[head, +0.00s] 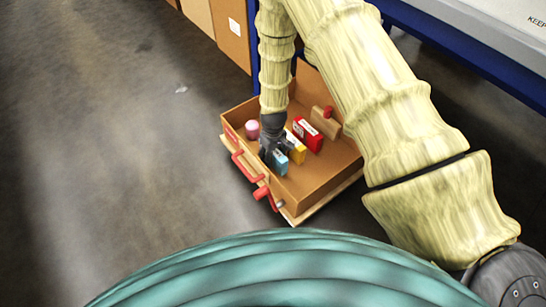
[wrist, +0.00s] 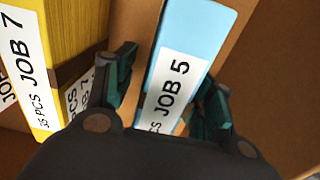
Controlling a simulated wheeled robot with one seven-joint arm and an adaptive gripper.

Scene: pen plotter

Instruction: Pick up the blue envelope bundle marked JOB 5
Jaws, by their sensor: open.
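The light blue envelope bundle (wrist: 193,52) stands between the fingers of my gripper (wrist: 168,95) in the wrist view, its white label reading JOB 5. The fingers are open, one on each side of it; I cannot tell whether either touches it. In the head view the blue bundle (head: 280,162) stands near the front of an open brown drawer or tray (head: 318,182), with my gripper (head: 270,155) reaching down at it. Part of the bundle's lower end is hidden behind the gripper body.
A yellow bundle marked JOB 7 (wrist: 72,28) stands close to the left finger. The head view shows a red bundle (head: 308,134), a wooden block with a red knob (head: 326,121) and a pink round object (head: 252,129). The tray front has red handles (head: 248,167).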

